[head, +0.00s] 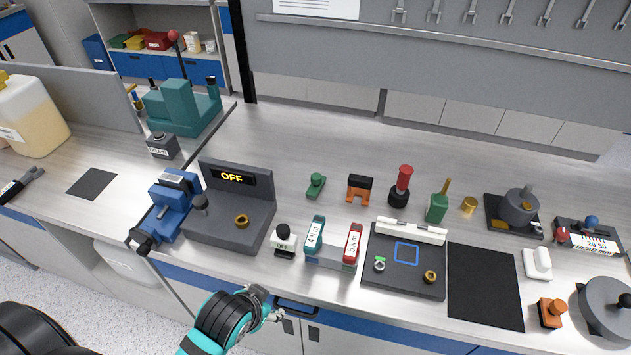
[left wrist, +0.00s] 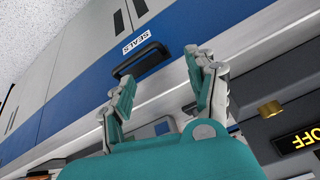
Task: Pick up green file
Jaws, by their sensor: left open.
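A green upright piece with a thin brass-coloured rod rising from its top (head: 437,205) stands on the bench right of centre in the head view; it looks most like the green file. A smaller dark green piece (head: 316,185) lies farther left, and I cannot rule it out. My left gripper (head: 268,304) is low in the head view, in front of the bench edge and well apart from both green pieces. In the left wrist view my left gripper (left wrist: 165,95) has its fingers spread with nothing between them. My right gripper is not in view.
A drawer handle (left wrist: 141,60) is near my left gripper. Along the bench front stand the grey OFF unit (head: 228,222), a teal-and-red block holder (head: 332,252) and a black tray (head: 405,277). A red-topped tool (head: 400,187) stands left of the green upright piece. The bench behind is clear.

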